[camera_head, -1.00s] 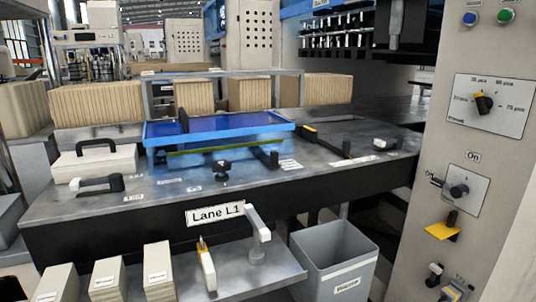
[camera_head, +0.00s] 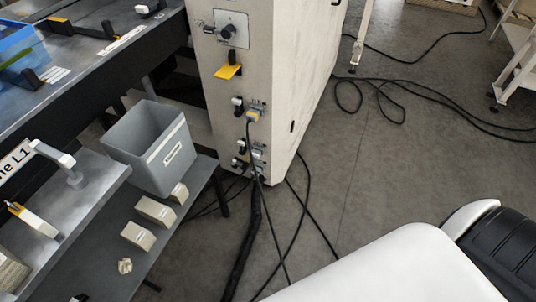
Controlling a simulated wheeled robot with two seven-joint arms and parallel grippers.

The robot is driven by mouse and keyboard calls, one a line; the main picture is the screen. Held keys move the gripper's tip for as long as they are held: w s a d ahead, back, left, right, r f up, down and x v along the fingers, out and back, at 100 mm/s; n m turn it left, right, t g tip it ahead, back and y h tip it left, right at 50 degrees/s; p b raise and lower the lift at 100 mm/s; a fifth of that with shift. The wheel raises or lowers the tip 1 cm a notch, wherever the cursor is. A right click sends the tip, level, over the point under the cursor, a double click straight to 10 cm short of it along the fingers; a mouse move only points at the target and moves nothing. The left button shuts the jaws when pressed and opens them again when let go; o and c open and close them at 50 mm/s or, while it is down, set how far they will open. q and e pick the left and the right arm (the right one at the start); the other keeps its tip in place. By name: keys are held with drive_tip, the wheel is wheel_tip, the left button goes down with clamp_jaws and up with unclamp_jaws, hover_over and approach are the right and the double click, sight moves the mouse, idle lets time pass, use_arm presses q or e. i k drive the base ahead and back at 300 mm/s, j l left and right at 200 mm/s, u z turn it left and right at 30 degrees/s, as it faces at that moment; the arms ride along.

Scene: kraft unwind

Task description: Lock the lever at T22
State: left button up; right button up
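No label reading T22 can be made out, so I cannot tell which part is the lever at T22. On the lower front of the beige cabinet (camera_head: 283,85) are small black-handled fittings, an upper one (camera_head: 238,102) and a lower one (camera_head: 241,146). Their small labels are too tiny to read. A plug with a yellowish face (camera_head: 253,116) sits beside the upper fitting, with a black cable hanging from it. Neither of my grippers is in view. A white and black part, which may be mine, fills the lower right.
A yellow tab (camera_head: 228,71) sticks out below a rotary switch (camera_head: 229,31) on the cabinet. A grey bin (camera_head: 150,150) stands on the lower shelf beside small boxes (camera_head: 155,211). Black cables (camera_head: 375,85) lie on the floor; the right-hand floor is otherwise largely open.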

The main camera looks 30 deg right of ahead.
sight(243, 166)
drive_tip(key=z, duration=0.55)
drive_tip(key=i+z, duration=0.2)
drive_tip(key=z, duration=0.3)
drive_tip(key=i+j+z, duration=0.2)
drive_tip(key=z, duration=0.25)
